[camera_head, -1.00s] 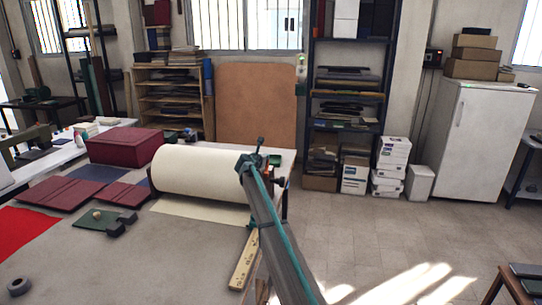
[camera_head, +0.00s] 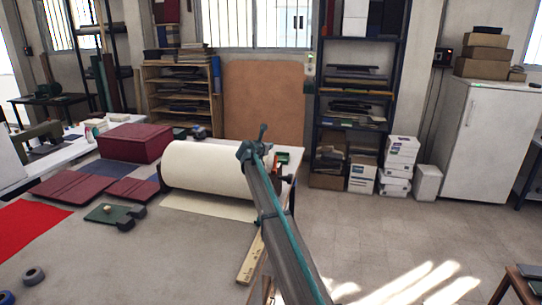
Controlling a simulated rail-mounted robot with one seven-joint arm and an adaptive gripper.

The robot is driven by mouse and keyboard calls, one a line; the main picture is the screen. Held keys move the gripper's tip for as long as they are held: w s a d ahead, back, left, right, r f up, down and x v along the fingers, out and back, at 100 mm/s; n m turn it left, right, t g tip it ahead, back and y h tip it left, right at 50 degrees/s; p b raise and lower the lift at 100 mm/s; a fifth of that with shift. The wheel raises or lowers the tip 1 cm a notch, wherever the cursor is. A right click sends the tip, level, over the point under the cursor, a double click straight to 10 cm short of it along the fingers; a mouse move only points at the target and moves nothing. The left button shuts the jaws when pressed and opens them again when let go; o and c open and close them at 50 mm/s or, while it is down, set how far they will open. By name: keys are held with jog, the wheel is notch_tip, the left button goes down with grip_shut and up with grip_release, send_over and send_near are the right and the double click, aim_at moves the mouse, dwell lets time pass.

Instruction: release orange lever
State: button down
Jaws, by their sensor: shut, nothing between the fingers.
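A small orange-red part (camera_head: 283,158) shows at the right end of the table, just behind a long grey beam (camera_head: 275,225) with a teal edge. It is too small and partly covered to tell whether it is the orange lever or how it is set. The beam slopes up from the bottom of the picture to a teal head with a short upright handle (camera_head: 262,132). No gripper shows in this view.
A large cream roll (camera_head: 205,170) lies on the table left of the beam. A yellow ruler (camera_head: 250,258) lies beside the beam.

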notch_tip(320, 180, up, 6)
jog(key=a+b, duration=0.1)
jog(key=b, duration=0.1)
jog(key=shift+s+r, duration=0.15)
jog(key=shift+s, duration=0.1)
